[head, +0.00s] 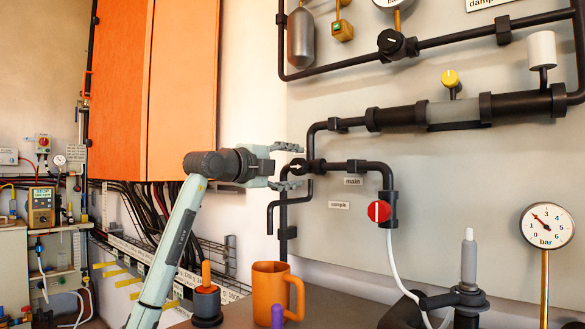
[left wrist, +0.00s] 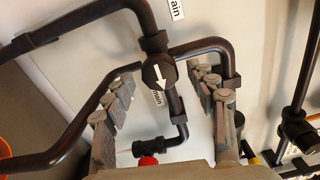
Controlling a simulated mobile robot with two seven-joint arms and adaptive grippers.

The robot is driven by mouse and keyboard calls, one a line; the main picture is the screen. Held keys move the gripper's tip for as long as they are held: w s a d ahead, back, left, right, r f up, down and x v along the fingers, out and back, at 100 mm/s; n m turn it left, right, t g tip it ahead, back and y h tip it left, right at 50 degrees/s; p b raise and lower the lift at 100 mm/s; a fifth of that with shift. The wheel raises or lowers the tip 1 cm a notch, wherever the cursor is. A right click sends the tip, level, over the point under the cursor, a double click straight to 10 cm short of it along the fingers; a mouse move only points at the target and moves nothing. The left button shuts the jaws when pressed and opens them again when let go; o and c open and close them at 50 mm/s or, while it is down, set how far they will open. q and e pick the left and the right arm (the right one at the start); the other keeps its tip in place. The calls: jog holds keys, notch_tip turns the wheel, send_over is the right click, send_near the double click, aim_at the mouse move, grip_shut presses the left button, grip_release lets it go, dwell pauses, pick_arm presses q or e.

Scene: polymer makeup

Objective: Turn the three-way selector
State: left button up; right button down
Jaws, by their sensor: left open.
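The three-way selector (head: 298,167) is a black round knob with a white arrow, on the dark pipes of the wall panel, left of the "main" label (head: 353,181) and above the "sample" label (head: 339,205). Its arrow points right in the head view. My left gripper (head: 291,166) is open, with one finger above the knob and one below in the head view. In the left wrist view the knob (left wrist: 158,76) shows between the spread fingers, apart from both. My right gripper is not in view.
A red knob (head: 379,211) sits on the pipe to the right. Below are an orange mug (head: 268,290) and a pressure gauge (head: 546,226). A yellow knob (head: 450,78) and thick pipes are above. An orange cabinet (head: 180,90) hangs at left.

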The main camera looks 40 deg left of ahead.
pick_arm(q)
jog(key=s+a, duration=0.1)
jog(key=s, duration=1.1)
